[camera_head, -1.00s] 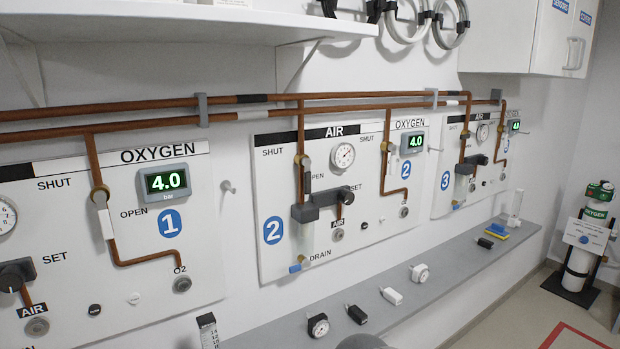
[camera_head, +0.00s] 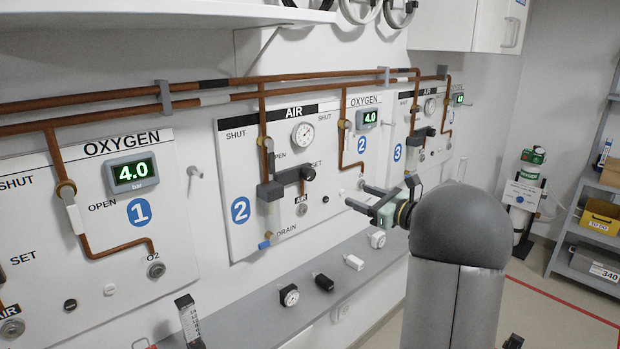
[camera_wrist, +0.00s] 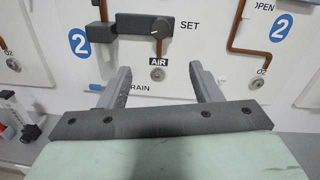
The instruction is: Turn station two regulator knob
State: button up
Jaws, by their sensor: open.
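The station two panel (camera_head: 235,158) carries the blue 2 labels, a round air gauge (camera_head: 303,133) and copper pipes. Its regulator is a dark grey block (camera_head: 270,191) with a round knob (camera_head: 307,173) at its right end beside the SET label. In the wrist view the knob (camera_wrist: 161,27) shows upper middle, above the AIR outlet (camera_wrist: 157,73). My gripper (camera_head: 358,196) is open and empty, in front of the panel, right of and lower than the knob. In the wrist view its two fingers (camera_wrist: 159,72) stand apart, below the knob and not touching it.
A grey ledge (camera_head: 253,318) below the panels holds a small gauge (camera_head: 289,295), a black block (camera_head: 323,282) and a white block (camera_head: 354,262). Station one's panel (camera_head: 182,226) is left, station three's (camera_head: 399,120) right. Copper pipes run above. A blue-tipped drain (camera_head: 264,244) hangs below the regulator.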

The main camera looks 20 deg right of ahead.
aim_at(312, 176)
jog(key=p+x, duration=0.4)
jog(key=x, duration=1.3)
jog(key=shift+w, duration=0.15)
jog(key=c, duration=1)
